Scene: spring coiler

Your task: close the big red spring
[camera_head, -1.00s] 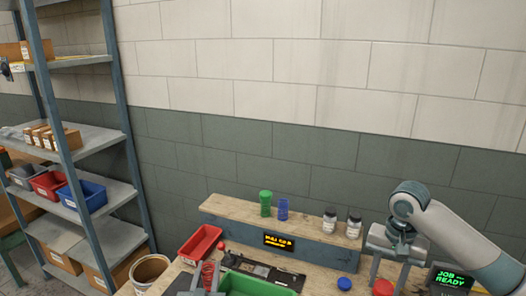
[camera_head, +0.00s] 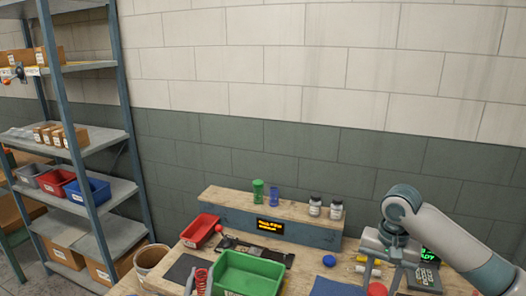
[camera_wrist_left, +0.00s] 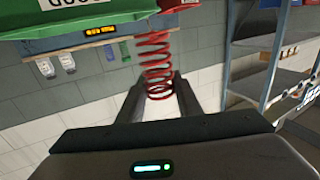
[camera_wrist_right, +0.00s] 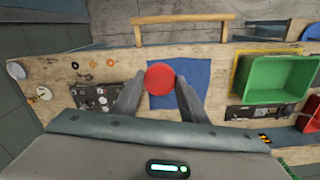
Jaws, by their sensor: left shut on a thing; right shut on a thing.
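The big red spring (camera_head: 202,275) stands upright beside the green bin in the head view, its coils spaced apart. It shows large in the left wrist view (camera_wrist_left: 154,55), which is upside down. My left gripper (camera_wrist_left: 158,97) has its two fingers on either side of one end of the spring and is shut on it. In the head view part of my left gripper (camera_head: 202,288) shows at the bottom edge. My right gripper (camera_wrist_right: 158,90) is shut on a round red piece (camera_wrist_right: 160,77) above a blue mat. The same piece shows in the head view (camera_head: 377,289).
The green bin (camera_head: 249,271) is close to the right of the spring. A red bin (camera_head: 200,231) and a dark panel (camera_head: 257,256) lie behind. A raised wooden ledge (camera_head: 225,199) with a display (camera_head: 269,226) bounds the bench. A blue cap (camera_head: 329,261) lies right of the panel.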

